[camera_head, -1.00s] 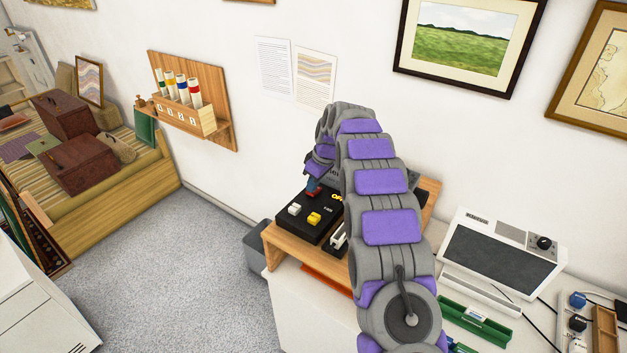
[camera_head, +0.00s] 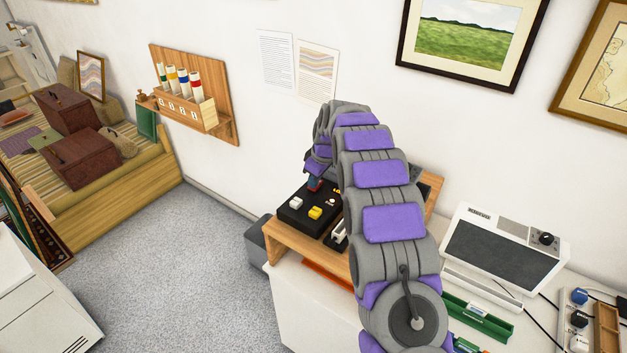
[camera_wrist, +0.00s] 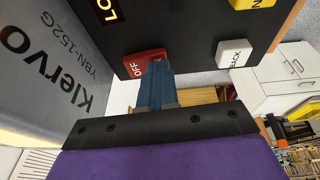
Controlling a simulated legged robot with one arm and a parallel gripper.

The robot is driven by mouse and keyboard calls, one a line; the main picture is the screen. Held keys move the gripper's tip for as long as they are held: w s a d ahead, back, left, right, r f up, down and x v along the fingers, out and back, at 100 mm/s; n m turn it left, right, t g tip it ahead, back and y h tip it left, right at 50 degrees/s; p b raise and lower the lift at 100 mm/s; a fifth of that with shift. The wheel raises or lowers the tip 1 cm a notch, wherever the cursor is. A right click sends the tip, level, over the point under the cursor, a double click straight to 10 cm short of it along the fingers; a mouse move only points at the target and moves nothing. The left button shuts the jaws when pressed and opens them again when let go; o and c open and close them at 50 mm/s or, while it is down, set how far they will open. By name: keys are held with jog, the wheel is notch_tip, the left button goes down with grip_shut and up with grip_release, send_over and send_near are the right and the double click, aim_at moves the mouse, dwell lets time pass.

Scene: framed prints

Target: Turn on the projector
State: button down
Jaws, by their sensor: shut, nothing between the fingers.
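A black control panel (camera_head: 309,222) stands on a wooden stand on the white cabinet. In the wrist view the panel (camera_wrist: 197,40) has a red button marked OFF (camera_wrist: 139,62), a white BACK button (camera_wrist: 234,53), a partly cut-off yellow button (camera_wrist: 251,3) and lit orange lettering (camera_wrist: 105,14). My gripper (camera_wrist: 157,72) is shut and empty, its blue fingertips overlapping the red button's edge; I cannot tell whether it is pressed. In the head view my gripper (camera_head: 314,184) is at the panel's back edge. A grey box marked Klervo YBN-152G (camera_wrist: 55,70) fills the left of the wrist view.
A white device with a dark screen (camera_head: 503,256) and a green tray (camera_head: 478,318) lie right of my arm. A wooden wall rack (camera_head: 195,95) holds several rolled tubes. Grey floor (camera_head: 185,250) is open on the left. Framed prints hang above.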

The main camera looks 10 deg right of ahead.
jog(key=shift+w+d+r+p, duration=0.2)
jog(key=shift+w+d+p, duration=0.1)
jog(key=shift+w+d, duration=0.2)
jog(key=shift+r, duration=0.35)
jog(key=p+v, duration=0.3)
jog(key=v, duration=1.3)
jog(key=shift+s+d+r, duration=0.15)
jog(key=shift+r, duration=0.1)
jog(key=shift+s, duration=0.1)
